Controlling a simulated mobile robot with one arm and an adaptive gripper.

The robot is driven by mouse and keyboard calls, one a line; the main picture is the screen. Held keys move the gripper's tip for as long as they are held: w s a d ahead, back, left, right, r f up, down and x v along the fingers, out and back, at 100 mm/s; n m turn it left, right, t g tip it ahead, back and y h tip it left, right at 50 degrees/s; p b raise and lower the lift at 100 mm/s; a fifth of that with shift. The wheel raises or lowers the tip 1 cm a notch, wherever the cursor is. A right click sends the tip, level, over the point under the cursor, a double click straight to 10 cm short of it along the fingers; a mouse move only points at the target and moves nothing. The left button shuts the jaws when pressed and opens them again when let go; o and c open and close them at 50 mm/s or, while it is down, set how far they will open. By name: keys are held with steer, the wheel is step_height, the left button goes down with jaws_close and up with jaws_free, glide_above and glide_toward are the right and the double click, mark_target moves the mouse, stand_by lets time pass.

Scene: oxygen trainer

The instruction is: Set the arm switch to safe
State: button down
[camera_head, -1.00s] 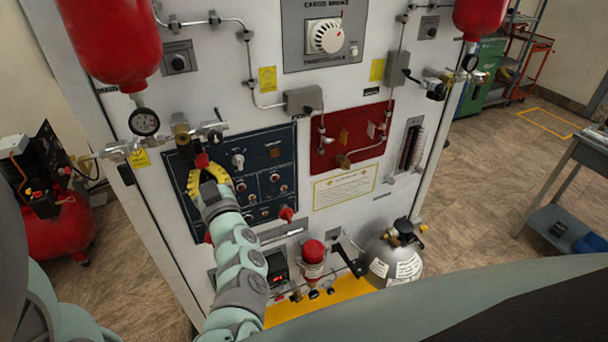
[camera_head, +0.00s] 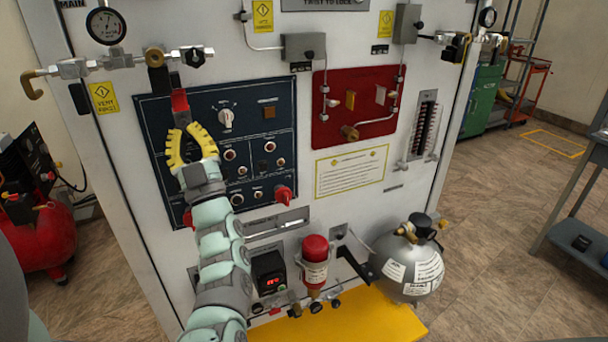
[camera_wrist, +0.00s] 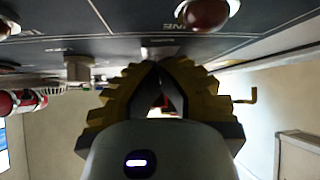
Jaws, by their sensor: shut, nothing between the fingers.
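My gripper (camera_head: 183,124) is in front of the upper left of the dark blue control panel (camera_head: 160,125). Its yellow toothed fingers come together with nothing held; they also show in the wrist view (camera_wrist: 160,68). A red handle (camera_head: 179,100) appears just beyond the fingertips; contact cannot be told. The labels are too small to read, so I cannot tell which control is the arm switch. My gripper hides part of the panel.
A red panel (camera_head: 338,78) with valves and pipes is right of the blue one. A gauge (camera_head: 106,26) and pipework cross above. Below are a red-topped canister (camera_head: 315,252), a silver tank (camera_head: 408,275) and a yellow ledge (camera_head: 385,318).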

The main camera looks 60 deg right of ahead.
steer(key=shift+w+d+f+b, duration=0.1)
steer(key=shift+f+b, duration=0.25)
steer(key=shift+b, duration=0.1)
steer(key=c, duration=1.1)
jaws_free()
steer(key=shift+r, duration=0.2)
steer(key=v, duration=1.2)
steer(key=shift+w+f, duration=0.15)
steer(key=shift+f, duration=0.05)
